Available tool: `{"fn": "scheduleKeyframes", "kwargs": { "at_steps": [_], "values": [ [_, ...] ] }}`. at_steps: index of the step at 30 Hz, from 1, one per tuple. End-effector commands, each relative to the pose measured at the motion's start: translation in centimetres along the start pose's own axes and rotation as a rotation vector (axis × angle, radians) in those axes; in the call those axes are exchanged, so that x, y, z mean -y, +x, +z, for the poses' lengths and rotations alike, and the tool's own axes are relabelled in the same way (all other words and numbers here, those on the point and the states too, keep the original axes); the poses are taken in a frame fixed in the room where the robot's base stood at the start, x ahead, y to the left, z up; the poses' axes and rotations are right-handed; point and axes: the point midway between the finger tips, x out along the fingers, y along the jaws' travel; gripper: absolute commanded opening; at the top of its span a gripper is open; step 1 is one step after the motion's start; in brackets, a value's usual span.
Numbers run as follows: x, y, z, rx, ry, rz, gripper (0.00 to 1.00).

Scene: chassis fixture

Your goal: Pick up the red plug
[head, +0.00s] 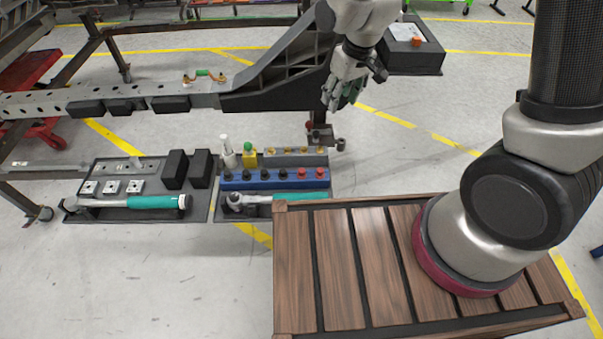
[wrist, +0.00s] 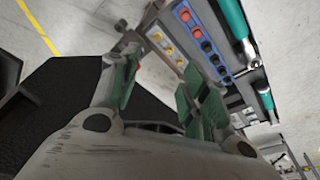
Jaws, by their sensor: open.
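Two red plugs (head: 301,173) stand upright at the right end of a blue rack (head: 236,184), beside several black plugs. They also show in the wrist view at the top, as red caps (wrist: 185,15) on the blue strip. My gripper (head: 335,104) is open and empty, above and behind the rack, to its right in the head view and clear of the plugs. In the wrist view, the green-padded fingers (wrist: 168,92) are spread apart. A small red patch shows by the left finger; I cannot tell what it is.
A row of brass-coloured fittings (head: 292,151) lies behind the rack. A green-handled ratchet (head: 240,202) lies in front. White and yellow bottles (head: 249,156) stand at the rack's back left. A dark beam (head: 270,98) runs close beside my gripper. A dark box (head: 412,60) is at the back right.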

Motion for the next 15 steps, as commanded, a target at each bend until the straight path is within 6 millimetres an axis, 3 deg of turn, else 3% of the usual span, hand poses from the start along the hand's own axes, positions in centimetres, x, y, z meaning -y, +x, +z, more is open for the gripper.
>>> {"fn": "scheduleKeyframes", "kwargs": {
  "at_steps": [1,6,9,15],
  "values": [
    [1.9,3.3,0.2,0.027,-0.044,-0.008,0.46],
    [6.7,11.7,1.3,0.056,-0.152,-0.024,0.46],
    [8.3,14.7,2.3,0.066,-0.192,-0.029,0.46],
    [9.6,17.7,3.2,0.071,-0.222,-0.032,0.46]
  ]
}}
